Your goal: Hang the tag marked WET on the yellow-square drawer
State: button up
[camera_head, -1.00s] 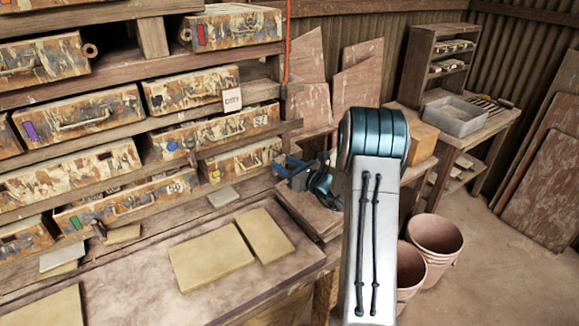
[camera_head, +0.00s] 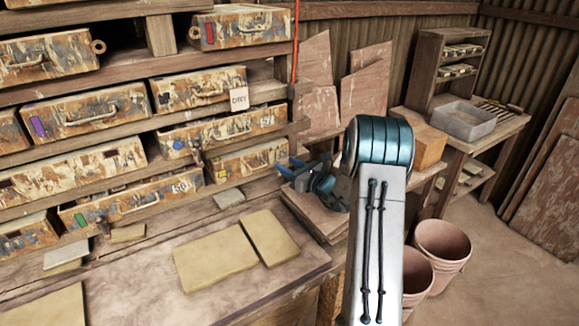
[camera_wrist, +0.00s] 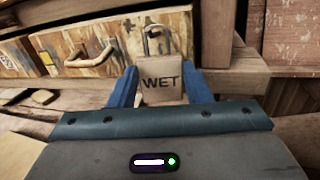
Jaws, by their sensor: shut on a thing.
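The WET tag (camera_wrist: 162,82) is a tan plate with a metal loop on top. It stands upright between the blue fingers of my gripper (camera_wrist: 160,76) in the wrist view, and my gripper is shut on it. The yellow-square drawer (camera_wrist: 128,38) is behind the tag, with its yellow square at the left and a bar handle (camera_wrist: 90,56). The loop appears right of that handle; I cannot tell any contact. In the head view this drawer (camera_head: 254,162) is low at the right end of the rack, and my gripper (camera_head: 290,168) is just right of it. The tag cannot be made out there.
A DRY tag (camera_head: 238,99) hangs on an upper drawer. A wooden post (camera_wrist: 216,35) stands right of the drawer. Tan tiles (camera_head: 215,255) lie on the bench below. Pink buckets (camera_head: 442,245) stand on the floor at right.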

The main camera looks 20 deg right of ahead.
jog(key=o, duration=1.5)
